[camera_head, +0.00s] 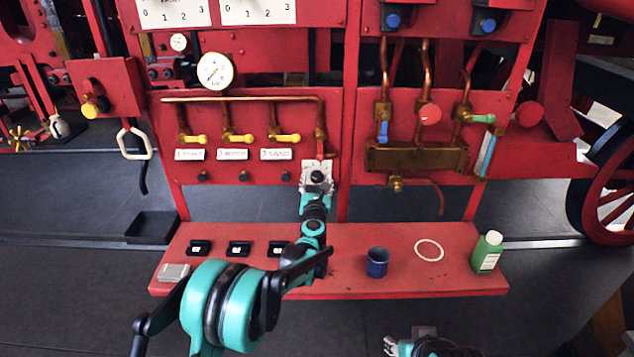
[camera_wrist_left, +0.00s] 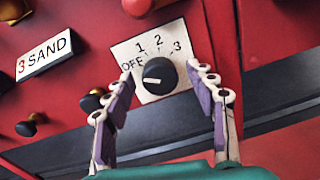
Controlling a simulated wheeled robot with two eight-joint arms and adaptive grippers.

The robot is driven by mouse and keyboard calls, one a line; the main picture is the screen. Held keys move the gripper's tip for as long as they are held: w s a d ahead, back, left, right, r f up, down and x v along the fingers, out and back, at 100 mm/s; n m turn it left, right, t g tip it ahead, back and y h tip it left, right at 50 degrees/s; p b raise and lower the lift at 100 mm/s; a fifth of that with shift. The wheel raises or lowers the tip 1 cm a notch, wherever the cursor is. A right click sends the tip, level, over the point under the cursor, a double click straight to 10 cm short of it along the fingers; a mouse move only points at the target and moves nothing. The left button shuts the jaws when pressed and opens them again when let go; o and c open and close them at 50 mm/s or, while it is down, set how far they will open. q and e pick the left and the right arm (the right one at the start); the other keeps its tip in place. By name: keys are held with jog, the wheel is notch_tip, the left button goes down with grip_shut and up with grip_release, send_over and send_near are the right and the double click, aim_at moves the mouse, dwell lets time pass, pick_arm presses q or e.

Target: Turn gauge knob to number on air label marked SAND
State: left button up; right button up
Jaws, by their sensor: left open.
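The gauge knob (camera_wrist_left: 160,76) is black and round, on a white plate (camera_wrist_left: 179,93) marked OFF, 1, 2 and 3. Its white line points left, just below OFF. The label (camera_wrist_left: 44,54) to its left reads 3 SAND; in the head view this label (camera_head: 276,155) sits under the rightmost yellow valve. My left gripper (camera_wrist_left: 160,88) is open, with one finger on each side of the knob and gaps showing. In the head view my left gripper (camera_head: 316,187) is at the plate, partly hiding it. My right gripper (camera_head: 411,341) is partly in view at the bottom edge; its jaws are unclear.
Two other labels (camera_head: 190,155) (camera_head: 232,155) hang left of the SAND label, under yellow valve handles. A red shelf (camera_head: 340,282) below carries several black blocks, a blue cup (camera_head: 377,262), a pale ring (camera_head: 429,250) and a green bottle (camera_head: 488,252). A round gauge (camera_head: 215,70) is above.

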pick_arm(q)
jog(key=shift+w, duration=0.25)
jog(key=shift+c, duration=0.2)
jog(key=c, duration=1.1)
